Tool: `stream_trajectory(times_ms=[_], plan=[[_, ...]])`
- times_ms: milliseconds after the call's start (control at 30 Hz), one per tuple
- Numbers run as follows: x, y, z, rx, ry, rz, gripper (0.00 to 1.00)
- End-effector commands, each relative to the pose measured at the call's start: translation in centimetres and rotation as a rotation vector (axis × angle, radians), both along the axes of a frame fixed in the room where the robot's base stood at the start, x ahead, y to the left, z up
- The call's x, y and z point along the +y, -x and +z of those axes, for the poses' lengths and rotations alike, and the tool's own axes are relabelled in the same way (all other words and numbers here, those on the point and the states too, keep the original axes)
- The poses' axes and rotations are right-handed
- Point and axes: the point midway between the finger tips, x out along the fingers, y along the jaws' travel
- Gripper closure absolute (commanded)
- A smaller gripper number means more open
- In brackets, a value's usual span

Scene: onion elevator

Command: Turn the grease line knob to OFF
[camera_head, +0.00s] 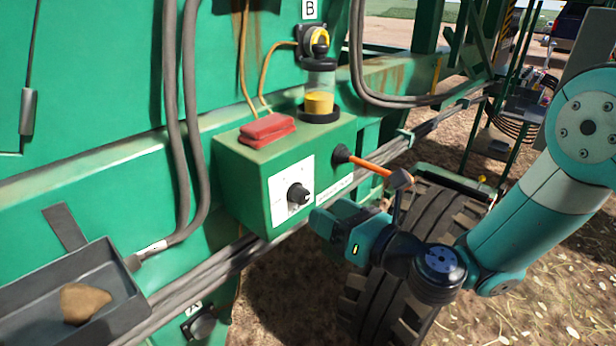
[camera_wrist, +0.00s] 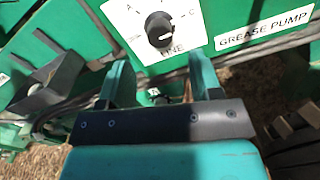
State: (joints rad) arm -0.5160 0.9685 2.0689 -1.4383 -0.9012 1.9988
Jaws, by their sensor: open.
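The black round knob (camera_head: 298,193) sits on a white label plate on the front of the green grease pump box (camera_head: 243,192). In the wrist view the knob (camera_wrist: 159,30) is at the top middle, with the letters A and C and the word LINE around it. A pale mark shows on the knob's lower right side; I cannot tell which position it marks, and no OFF lettering is readable. My gripper (camera_head: 318,217) is open and empty, just below and right of the knob, apart from it. Its two teal fingers (camera_wrist: 162,78) point toward the plate, below the knob.
An orange-handled lever (camera_head: 370,165) sticks out of the box above my gripper. A red cloth (camera_head: 267,130) and a grease reservoir (camera_head: 319,95) are on top. A grey tray (camera_head: 120,294) with a brown lump is at left. A large tyre (camera_head: 385,280) stands below my arm.

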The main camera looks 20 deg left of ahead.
Motion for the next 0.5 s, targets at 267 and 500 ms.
stream_trajectory(times_ms=[267,500], plan=[[3.0,-1.2,0.6,0.0,0.0,0.0,0.42],[5.3,-2.1,0.1,-0.002,0.001,0.001,0.42]])
